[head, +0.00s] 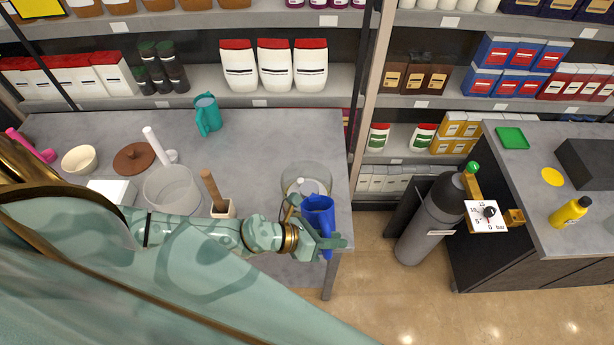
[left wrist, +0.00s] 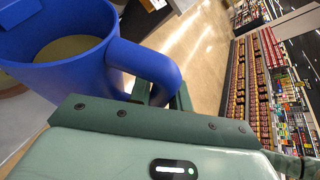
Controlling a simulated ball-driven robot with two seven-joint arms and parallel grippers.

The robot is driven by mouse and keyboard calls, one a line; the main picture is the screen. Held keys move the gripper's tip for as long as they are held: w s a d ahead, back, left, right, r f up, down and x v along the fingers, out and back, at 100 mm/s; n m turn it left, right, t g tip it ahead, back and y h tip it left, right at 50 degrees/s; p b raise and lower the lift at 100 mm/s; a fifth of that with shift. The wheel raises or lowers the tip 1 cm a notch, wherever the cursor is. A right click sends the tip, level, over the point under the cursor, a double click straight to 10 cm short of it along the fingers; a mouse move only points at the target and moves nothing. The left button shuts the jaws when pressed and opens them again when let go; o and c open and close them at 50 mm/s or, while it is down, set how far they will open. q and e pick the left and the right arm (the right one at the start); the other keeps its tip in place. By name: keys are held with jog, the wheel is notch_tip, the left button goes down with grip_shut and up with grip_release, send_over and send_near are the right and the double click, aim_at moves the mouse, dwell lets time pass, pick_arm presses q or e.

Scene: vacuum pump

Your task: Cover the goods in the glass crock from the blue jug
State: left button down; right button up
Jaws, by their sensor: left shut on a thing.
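The blue jug (head: 318,212) is at the table's front right corner, in front of a clear glass crock (head: 326,172). In the left wrist view the jug (left wrist: 60,75) shows a pale yellowish liquid inside. My left gripper (head: 325,241) is shut on the jug's handle (left wrist: 150,66). The glass crock has something pale in it, partly hidden behind the jug. I cannot tell whether the jug's rim overlaps the crock. Another clear round vessel (head: 171,190) stands further left on the table. My right gripper is not in view.
The grey table (head: 262,135) also holds a teal jug (head: 207,114), a brown lid (head: 134,157), a cream bowl (head: 80,159) and a wooden-handled tool in a block (head: 217,200). A gas cylinder (head: 433,215) with a gauge stands right of the table. Floor between is clear.

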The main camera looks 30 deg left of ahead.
pick_arm(q)
jog(key=shift+w+a+r, duration=0.1)
jog(key=shift+w+r, duration=0.1)
jog(key=shift+r, duration=0.1)
jog(key=shift+s+f, duration=0.1)
jog(key=shift+f, duration=0.1)
notch_tip(320, 180, down, 8)
jog(key=s+d+m+t+y+b, duration=0.2)
jog(key=m+b, duration=0.1)
jog(key=b, duration=0.2)
jog(key=shift+d+m+t+b, duration=0.3)
jog(key=shift+d+m+b, duration=0.1)
jog(key=shift+s, duration=0.1)
jog(key=shift+r, duration=0.1)
